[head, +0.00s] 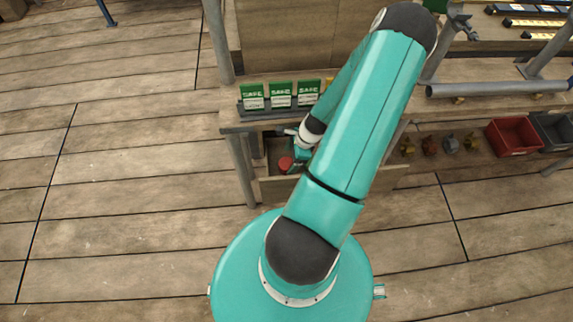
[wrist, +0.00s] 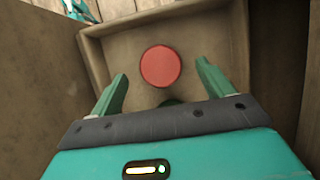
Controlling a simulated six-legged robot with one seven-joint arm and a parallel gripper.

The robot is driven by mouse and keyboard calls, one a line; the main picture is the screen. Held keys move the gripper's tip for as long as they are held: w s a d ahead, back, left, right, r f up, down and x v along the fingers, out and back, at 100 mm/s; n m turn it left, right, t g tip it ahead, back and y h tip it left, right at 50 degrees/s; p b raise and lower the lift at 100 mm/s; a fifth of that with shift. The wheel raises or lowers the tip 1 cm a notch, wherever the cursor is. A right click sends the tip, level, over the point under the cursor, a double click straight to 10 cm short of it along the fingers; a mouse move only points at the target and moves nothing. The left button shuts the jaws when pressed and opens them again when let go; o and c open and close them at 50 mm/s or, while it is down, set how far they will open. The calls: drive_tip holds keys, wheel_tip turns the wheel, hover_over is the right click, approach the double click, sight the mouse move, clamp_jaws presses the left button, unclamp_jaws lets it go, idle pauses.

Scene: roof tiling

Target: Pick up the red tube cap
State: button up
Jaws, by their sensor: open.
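The red tube cap (wrist: 160,66) is a round red disc lying in an open wooden drawer (wrist: 213,22) in the wrist view. In the head view the cap (head: 286,163) shows small inside the drawer (head: 275,189), left of my arm's end. My gripper (wrist: 158,84) is open, with one green finger on each side and the cap slightly beyond and between the fingertips. The fingers do not touch the cap in the picture. A dark green thing below the cap is mostly hidden by my gripper. In the head view my arm hides part of the drawer.
Green and white "SAFE" boxes (head: 281,94) stand in a row on the shelf above the drawer. To the right are several small fittings (head: 450,145), a red bin (head: 514,136) and a grey bin (head: 556,128). Drawer walls stand close around my gripper. The plank floor (head: 130,150) at left is clear.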

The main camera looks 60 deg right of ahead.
sight(287, 163)
drive_tip(key=x, duration=0.4)
drive_tip(key=shift+s+f, duration=0.1)
drive_tip(key=shift+f, duration=0.05)
drive_tip(key=c, duration=1)
drive_tip(key=shift+c, duration=0.2)
wheel_tip(287, 163, up, 18)
idle(0.3)
